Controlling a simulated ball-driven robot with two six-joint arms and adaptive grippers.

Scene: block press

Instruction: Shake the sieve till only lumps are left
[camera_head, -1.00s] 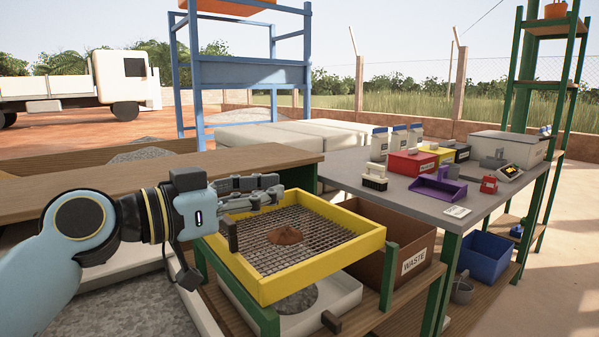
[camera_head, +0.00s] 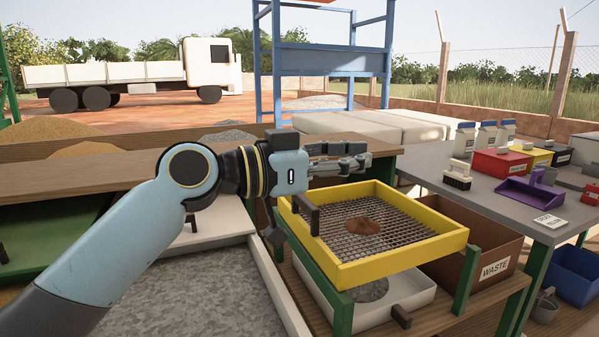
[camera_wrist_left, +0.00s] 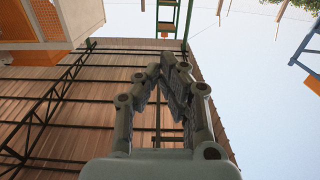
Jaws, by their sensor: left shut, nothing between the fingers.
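The sieve is a yellow square frame (camera_head: 400,262) with a dark wire mesh, set on green posts. A small heap of reddish-brown material (camera_head: 362,226) lies near the middle of the mesh. Below the sieve, a white tray (camera_head: 422,299) holds a round patch of grey material (camera_head: 371,290). My left gripper (camera_head: 362,155) is shut and empty, above the sieve's far left corner and apart from the heap. In the left wrist view its fingers (camera_wrist_left: 168,70) meet at the tips, with a roof and sky beyond. My right gripper is not in view.
A brown box marked WASTE (camera_head: 493,268) stands right of the sieve. The grey table (camera_head: 430,165) at the back right carries a brush (camera_head: 458,176), a purple scoop (camera_head: 530,190) and coloured boxes. A wooden shelf (camera_head: 110,168) runs behind my left arm.

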